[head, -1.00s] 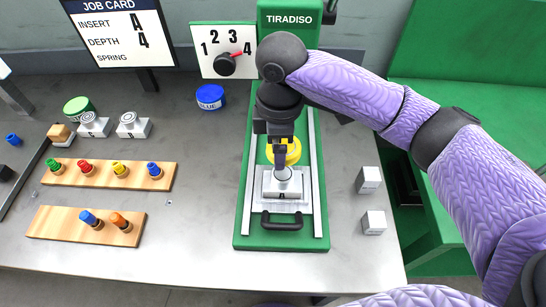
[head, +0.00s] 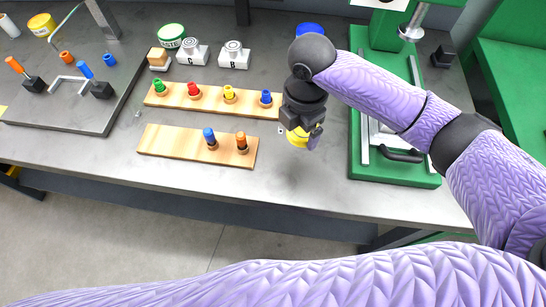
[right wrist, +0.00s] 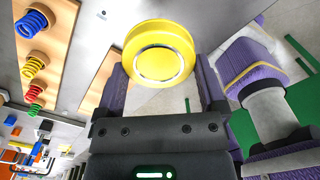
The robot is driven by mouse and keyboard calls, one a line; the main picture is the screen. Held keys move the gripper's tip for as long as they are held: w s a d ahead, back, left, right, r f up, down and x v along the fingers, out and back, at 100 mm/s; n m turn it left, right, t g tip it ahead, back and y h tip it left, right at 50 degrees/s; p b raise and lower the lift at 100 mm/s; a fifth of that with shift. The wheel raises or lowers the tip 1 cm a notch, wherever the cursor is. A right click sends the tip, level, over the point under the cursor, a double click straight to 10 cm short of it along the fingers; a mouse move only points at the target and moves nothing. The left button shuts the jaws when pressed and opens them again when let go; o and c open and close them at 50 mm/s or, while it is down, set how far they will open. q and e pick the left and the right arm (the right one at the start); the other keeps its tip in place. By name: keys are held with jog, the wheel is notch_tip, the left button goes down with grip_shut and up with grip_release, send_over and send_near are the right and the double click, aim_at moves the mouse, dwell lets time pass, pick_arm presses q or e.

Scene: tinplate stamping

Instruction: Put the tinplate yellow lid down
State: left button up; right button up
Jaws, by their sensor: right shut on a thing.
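The yellow lid (head: 296,138) is round and hangs in my right gripper (head: 308,133), above the grey table to the right of the wooden spring boards. In the right wrist view the lid (right wrist: 160,52) sits between the two purple fingers of the right gripper (right wrist: 161,72), with its round flat face and pale ring showing. In the head view the gripper hides part of the lid. The lid appears clear of the table, but its exact height cannot be told. My left gripper is in neither view.
A board with several coloured springs (head: 212,98) and a shorter board (head: 170,143) lie to the left. Behind are dies C (head: 193,52) and B (head: 234,56), a green lid (head: 171,33) and a blue lid (head: 310,28). The green press (head: 395,170) stands right. Bare table (head: 310,185) lies in front.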

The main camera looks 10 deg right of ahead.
aim_at(298, 158)
jog(key=f+b, duration=0.1)
jog(key=f, duration=0.2)
jog(key=f+b, duration=0.1)
jog(key=f, duration=0.2)
jog(key=f+b, duration=0.1)
jog(key=f, duration=0.2)
jog(key=shift+d+f, duration=0.25)
jog(key=shift+d, duration=0.05)
jog(key=shift+f, duration=0.1)
jog(key=o, duration=1)
notch_tip(298, 158, up, 12)
jog(key=p, duration=0.4)
jog(key=shift+r, duration=0.2)
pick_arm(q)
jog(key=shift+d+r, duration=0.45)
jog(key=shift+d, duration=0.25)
